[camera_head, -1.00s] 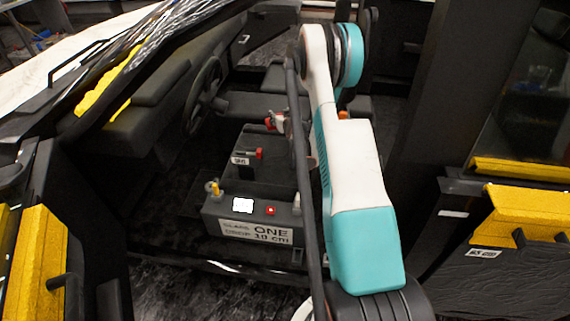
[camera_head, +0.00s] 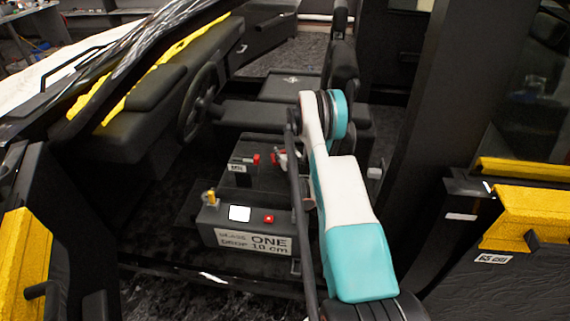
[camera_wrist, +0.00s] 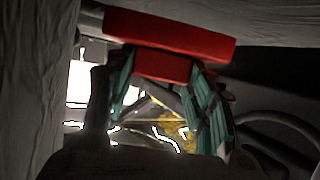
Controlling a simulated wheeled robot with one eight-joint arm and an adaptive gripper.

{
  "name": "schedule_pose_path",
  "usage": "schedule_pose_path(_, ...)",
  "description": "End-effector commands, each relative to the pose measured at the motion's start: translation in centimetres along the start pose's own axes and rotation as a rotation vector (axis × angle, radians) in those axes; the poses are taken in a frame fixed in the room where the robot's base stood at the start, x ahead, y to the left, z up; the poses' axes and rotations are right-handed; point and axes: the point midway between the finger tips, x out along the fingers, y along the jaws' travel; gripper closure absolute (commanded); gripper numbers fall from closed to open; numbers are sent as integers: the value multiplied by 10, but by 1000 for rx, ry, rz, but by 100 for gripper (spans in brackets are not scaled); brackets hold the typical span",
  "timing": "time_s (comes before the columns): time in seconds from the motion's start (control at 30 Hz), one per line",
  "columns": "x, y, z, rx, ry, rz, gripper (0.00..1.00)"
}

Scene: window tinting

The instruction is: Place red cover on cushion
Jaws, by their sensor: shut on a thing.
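In the wrist view, the red cover (camera_wrist: 170,35) is a flat red slab with a smaller red block below it. My gripper (camera_wrist: 162,68), with teal fingers, is shut on that lower block. In the head view, my arm reaches into the car cabin; its far end is mostly hidden behind its own links. A small red and white piece (camera_head: 283,158) shows just left of the arm; I cannot tell whether it is the held cover. A dark seat cushion (camera_head: 290,86) lies behind the arm, but I cannot tell whether it is the task's cushion.
A steering wheel (camera_head: 200,100) and dashboard (camera_head: 170,85) are at the left. A dark labelled box (camera_head: 240,232) with a red button stands on the cabin floor. The door pillar (camera_head: 430,110) is close on the arm's right. A yellow-edged panel (camera_head: 515,215) stands further right.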

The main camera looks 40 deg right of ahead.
Motion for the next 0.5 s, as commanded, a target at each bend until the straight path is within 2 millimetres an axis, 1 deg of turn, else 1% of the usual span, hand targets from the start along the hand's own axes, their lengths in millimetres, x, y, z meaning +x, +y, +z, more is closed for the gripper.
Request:
schedule_pose_path(0.17,4,0,10,0,0,0,75)
schedule_pose_path(0.3,12,0,30,0,0,0,75)
schedule_pose_path(0.4,17,0,41,0,0,0,75)
schedule_pose_path(0.5,18,0,42,0,0,0,75)
